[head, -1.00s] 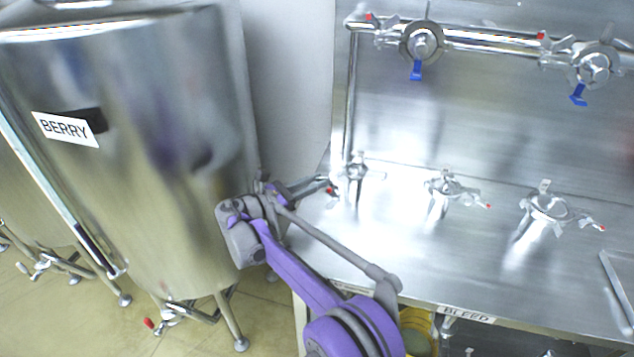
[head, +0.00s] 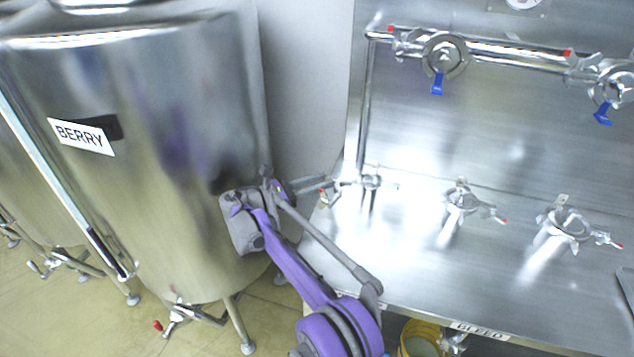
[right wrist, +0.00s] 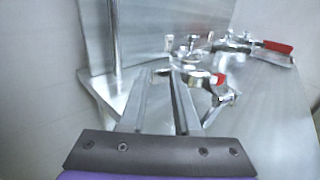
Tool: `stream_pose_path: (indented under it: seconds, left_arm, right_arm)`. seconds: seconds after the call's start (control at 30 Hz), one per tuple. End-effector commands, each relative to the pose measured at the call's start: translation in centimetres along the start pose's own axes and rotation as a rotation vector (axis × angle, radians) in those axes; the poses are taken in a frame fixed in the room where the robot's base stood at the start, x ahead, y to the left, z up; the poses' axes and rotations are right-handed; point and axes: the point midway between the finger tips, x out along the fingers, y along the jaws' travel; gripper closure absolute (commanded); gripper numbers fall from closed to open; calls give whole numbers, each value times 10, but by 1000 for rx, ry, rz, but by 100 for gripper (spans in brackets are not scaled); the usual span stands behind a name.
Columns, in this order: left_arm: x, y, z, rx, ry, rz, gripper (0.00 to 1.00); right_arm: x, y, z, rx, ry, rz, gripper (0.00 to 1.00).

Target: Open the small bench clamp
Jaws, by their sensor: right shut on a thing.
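The small bench clamp (head: 371,181) is a bright metal clamp at the left end of the steel bench. A metal arm with a red tip (head: 323,192) sticks out to its left. My right gripper (head: 318,181) reaches in from below, its fingers at the clamp's left side. In the right wrist view the fingers (right wrist: 160,75) are a little apart, shut on part of the clamp. What lies between them is too small and blurred to make out. A red-tipped metal part (right wrist: 218,79) shows just right of the fingers. My left gripper is not in view.
Two more clamps (head: 461,201) (head: 567,228) stand further right on the bench (head: 420,260). A pipe (head: 515,52) with blue-handled valves runs along the back panel. The BERRY tank (head: 170,190) stands close left of my right arm. A yellow bucket (head: 425,335) is under the bench.

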Motion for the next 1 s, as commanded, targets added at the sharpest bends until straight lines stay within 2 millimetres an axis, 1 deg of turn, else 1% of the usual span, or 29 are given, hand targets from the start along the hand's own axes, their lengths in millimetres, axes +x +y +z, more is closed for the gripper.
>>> stream_pose_path:
  seconds: [0.03,0.27,0.3,0.37,0.6,0.73,0.87,1.0]
  left_arm:
    - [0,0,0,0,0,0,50]
    - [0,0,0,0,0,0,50]
    - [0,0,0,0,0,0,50]
    - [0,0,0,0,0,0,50]
    - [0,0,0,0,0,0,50]
    - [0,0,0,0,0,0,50]
    - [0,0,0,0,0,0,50]
    - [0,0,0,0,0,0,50]
  right_arm:
    - [12,-2,4,0,-11,-14,100]
    - [13,-2,4,0,-11,-15,100]
    - [13,-2,4,0,-10,-15,70]
    - [13,-2,3,0,-10,-15,61]
    - [12,-3,3,0,-9,-17,61]
    - [2,-2,3,0,-9,-16,61]
    - [-22,-1,2,0,-8,-11,61]
    - [-55,0,1,0,-8,-5,61]
